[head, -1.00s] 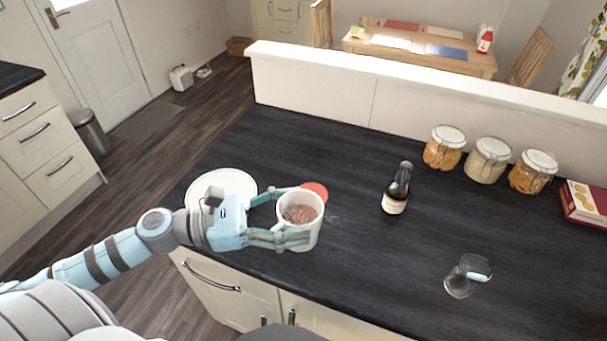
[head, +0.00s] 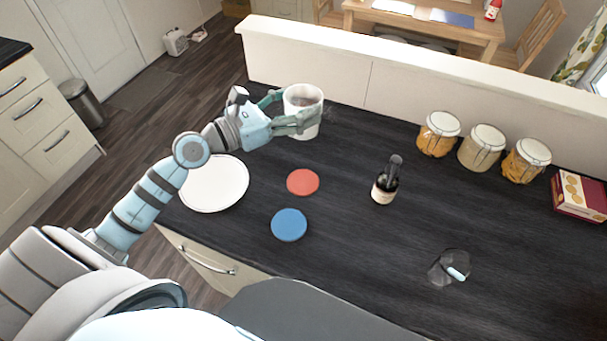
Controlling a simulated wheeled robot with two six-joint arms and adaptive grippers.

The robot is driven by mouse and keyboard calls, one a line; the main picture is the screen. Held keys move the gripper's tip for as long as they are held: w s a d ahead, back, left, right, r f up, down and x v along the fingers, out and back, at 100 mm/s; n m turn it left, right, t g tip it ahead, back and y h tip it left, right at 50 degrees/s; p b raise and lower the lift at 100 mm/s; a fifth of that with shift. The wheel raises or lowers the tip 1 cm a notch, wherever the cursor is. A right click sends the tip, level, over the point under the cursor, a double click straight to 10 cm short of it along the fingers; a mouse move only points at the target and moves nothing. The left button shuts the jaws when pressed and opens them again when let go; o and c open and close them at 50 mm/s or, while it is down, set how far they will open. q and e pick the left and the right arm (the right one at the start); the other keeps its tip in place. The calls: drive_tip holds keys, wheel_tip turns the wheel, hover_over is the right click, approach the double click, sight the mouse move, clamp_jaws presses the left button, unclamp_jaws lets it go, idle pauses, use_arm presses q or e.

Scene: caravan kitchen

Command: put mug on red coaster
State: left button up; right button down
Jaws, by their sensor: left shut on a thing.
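The white mug (head: 303,98) is upright near the back left of the black counter, close to the low wall. My left gripper (head: 296,114) is shut on it, fingers around its sides. I cannot tell whether the mug touches the counter or hangs above it. The red coaster (head: 303,182) lies bare on the counter, in front of the mug. A blue coaster (head: 289,225) lies nearer to me. My right gripper is out of view.
A white plate (head: 214,184) lies left of the coasters, under my left arm. A dark bottle (head: 386,180) stands to the right. A glass (head: 449,267), several lidded jars (head: 481,148) and a red box (head: 580,195) are further right.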

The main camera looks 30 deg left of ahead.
use_arm(q)
drive_tip(key=shift+w+f, duration=0.15)
drive_tip(key=f, duration=0.6)
drive_tip(key=shift+s+f+b, duration=0.2)
drive_tip(key=shift+f+b, duration=0.2)
wheel_tip(320, 180, down, 13)
drive_tip(key=b, duration=0.5)
drive_tip(key=shift+r, duration=0.2)
drive_tip(key=o, duration=1.6)
